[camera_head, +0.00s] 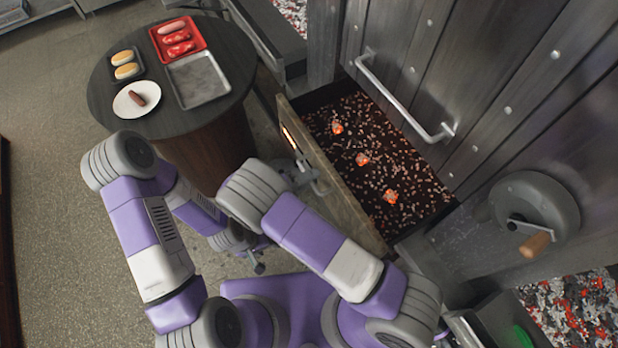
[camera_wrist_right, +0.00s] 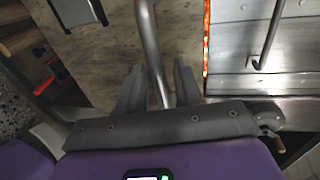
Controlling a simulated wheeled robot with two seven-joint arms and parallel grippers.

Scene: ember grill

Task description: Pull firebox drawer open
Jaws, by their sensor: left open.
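The firebox drawer (camera_head: 345,183) stands pulled out from the grill, with glowing coals visible inside. Its metal bar handle (camera_head: 321,182) is on the outer side of its front; in the right wrist view the bar (camera_wrist_right: 151,45) runs between my fingers. My right gripper (camera_head: 302,176) is at this handle, one finger on each side (camera_wrist_right: 158,88); whether both fingers press on the bar is unclear. My left gripper (camera_head: 257,264) is open and empty, low beside the right arm, apart from the drawer.
A round table (camera_head: 103,97) stands left of the drawer with a red tray (camera_head: 157,41), metal tray (camera_head: 213,97), white plate (camera_head: 121,103) and buns. The grill door has a long handle (camera_head: 395,101); a crank wheel (camera_head: 545,200) is at right. Floor at left is clear.

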